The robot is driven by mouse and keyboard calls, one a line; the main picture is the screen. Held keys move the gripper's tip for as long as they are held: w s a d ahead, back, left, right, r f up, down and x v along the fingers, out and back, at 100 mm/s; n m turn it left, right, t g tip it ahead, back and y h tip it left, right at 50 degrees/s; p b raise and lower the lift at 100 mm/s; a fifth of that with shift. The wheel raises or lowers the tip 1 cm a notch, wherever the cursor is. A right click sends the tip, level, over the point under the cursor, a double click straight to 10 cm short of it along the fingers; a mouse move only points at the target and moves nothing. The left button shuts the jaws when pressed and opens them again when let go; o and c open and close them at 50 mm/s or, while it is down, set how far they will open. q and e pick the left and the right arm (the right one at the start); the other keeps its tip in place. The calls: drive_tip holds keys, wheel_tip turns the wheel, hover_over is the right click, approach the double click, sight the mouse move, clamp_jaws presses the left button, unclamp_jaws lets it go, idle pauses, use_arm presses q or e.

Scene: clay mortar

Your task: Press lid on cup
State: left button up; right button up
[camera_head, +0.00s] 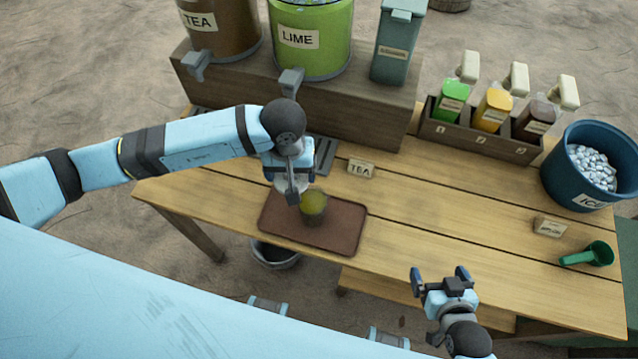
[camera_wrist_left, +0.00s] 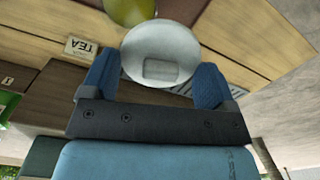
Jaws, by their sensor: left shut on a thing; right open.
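The cup (camera_head: 313,208) stands upright on a brown tray (camera_head: 345,232) on the wooden table and holds something yellow-green. It also shows in part at the top of the left wrist view (camera_wrist_left: 130,10). My left gripper (camera_head: 290,185) is shut on a pale, round lid (camera_wrist_left: 160,52), seen between its blue fingers in the left wrist view. In the head view the lid is mostly hidden by the gripper, just left of and near the cup. The lid appears apart from the cup. My right gripper (camera_head: 441,281) is open and empty near the table's front edge.
The tea (camera_head: 225,32) and lime (camera_head: 312,45) dispensers stand on a wooden riser behind. A bottle rack (camera_head: 478,137), a blue ice bucket (camera_head: 560,178) and a green scoop (camera_head: 588,256) are to the right. The middle of the table is clear.

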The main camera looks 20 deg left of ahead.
drive_tip(key=f, duration=0.1)
drive_tip(key=f+b, duration=0.1)
drive_tip(key=shift+d+f, duration=0.3)
drive_tip(key=shift+d, duration=0.05)
use_arm(q)
drive_tip(key=d+n, duration=0.2)
drive_tip(key=d, duration=0.3)
use_arm(e)
drive_tip(key=shift+a+r, duration=0.15)
drive_tip(key=shift+a, duration=0.1)
drive_tip(key=shift+f+b, duration=0.2)
drive_tip(key=shift+b, duration=0.25)
drive_tip(key=shift+d+f+b, duration=0.2)
drive_tip(key=shift+f+b, duration=0.65)
drive_tip(key=shift+f, duration=0.05)
drive_tip(key=shift+f+b, duration=0.6)
drive_tip(key=shift+f, duration=0.1)
use_arm(q)
drive_tip(key=f, duration=0.6)
drive_tip(key=shift+s+a, duration=0.2)
drive_tip(key=shift+s, duration=0.2)
use_arm(e)
drive_tip(key=shift+w+r, duration=0.1)
drive_tip(key=shift+r, duration=0.1)
use_arm(q)
drive_tip(key=shift+b, duration=0.55)
use_arm(e)
drive_tip(key=shift+f, duration=0.6)
